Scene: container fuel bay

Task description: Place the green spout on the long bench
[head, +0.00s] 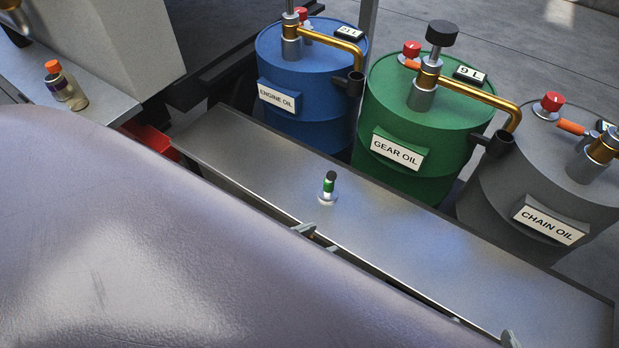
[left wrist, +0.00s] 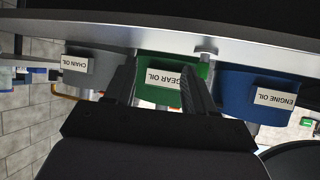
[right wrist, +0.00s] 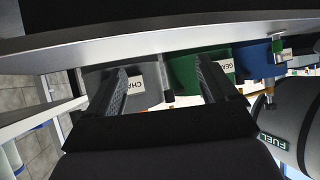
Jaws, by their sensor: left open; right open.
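The green spout (head: 328,187), with a dark top, a green band and a silver round base, stands upright on the long bench (head: 400,235), in front of the drums. It also shows in the left wrist view (left wrist: 206,50), upside down, beside the right-hand finger. My left gripper (head: 318,238) is open and empty at the bench's near edge, close to the spout but apart from it; only its fingertips show in the head view. My right gripper (head: 483,330) is open and empty farther right along the same edge. Its fingers show in the right wrist view (right wrist: 163,85).
A blue engine oil drum (head: 305,120), a green gear oil drum (head: 440,150) and a grey chain oil drum (head: 530,200) with pumps stand behind the bench. A small orange-capped bottle (head: 70,95) stands on a ledge at left. The bench's right part is bare.

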